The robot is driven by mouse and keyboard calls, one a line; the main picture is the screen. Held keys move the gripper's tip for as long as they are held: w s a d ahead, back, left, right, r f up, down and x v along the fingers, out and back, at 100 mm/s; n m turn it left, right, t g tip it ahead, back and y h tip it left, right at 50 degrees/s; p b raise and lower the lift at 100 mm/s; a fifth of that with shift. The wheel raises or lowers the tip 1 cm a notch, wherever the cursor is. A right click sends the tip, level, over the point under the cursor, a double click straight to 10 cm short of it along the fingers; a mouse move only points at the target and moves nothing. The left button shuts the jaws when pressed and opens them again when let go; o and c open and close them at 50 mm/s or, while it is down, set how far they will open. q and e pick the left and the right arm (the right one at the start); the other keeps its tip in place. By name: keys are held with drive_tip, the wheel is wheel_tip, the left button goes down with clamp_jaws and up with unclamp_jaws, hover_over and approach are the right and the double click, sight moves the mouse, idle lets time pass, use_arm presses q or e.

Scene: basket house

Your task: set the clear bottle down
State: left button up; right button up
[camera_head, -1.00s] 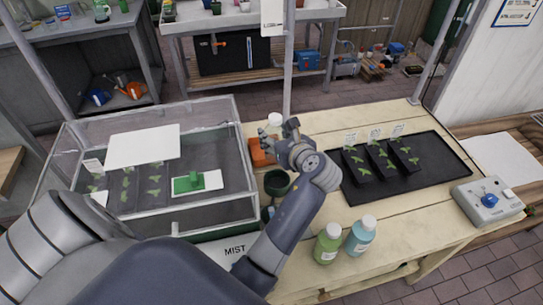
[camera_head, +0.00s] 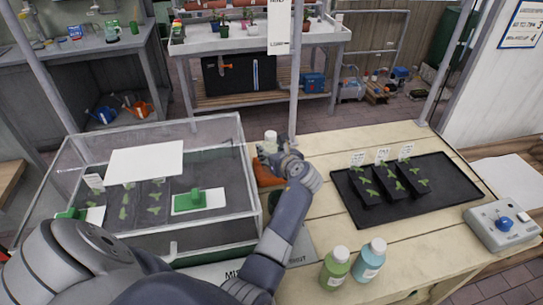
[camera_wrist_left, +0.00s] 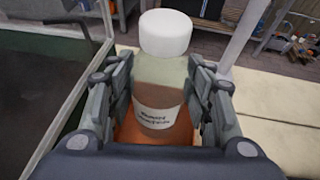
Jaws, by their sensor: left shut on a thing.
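The clear bottle (camera_wrist_left: 158,98) has a white cap and a white label with dark print. It stands roughly upright between the fingers of my left gripper (camera_wrist_left: 160,105), which is shut on it. In the head view the bottle (camera_head: 270,140) shows mostly its cap and upper part, at the far end of my left gripper (camera_head: 272,153). An orange object (camera_head: 265,178) lies just below and behind the gripper; it also shows under the bottle in the left wrist view (camera_wrist_left: 128,140). Whether the bottle's base touches it is hidden. My right gripper is not in view.
A glass-walled case (camera_head: 240,190) with seedlings stands close on the left. On the wooden bench (camera_head: 325,215) are a black tray (camera_head: 440,200) with seedling pots, a green bottle (camera_head: 334,270), a blue bottle (camera_head: 369,262) and a control box (camera_head: 500,232). Bench between gripper and tray is clear.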

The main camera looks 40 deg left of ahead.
use_arm(q)
wheel_tip(320, 180, down, 2)
drive_tip(key=shift+f, duration=0.1)
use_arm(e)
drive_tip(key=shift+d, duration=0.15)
use_arm(q)
drive_tip(key=o, duration=1.1)
drive_tip(key=shift+c, duration=0.2)
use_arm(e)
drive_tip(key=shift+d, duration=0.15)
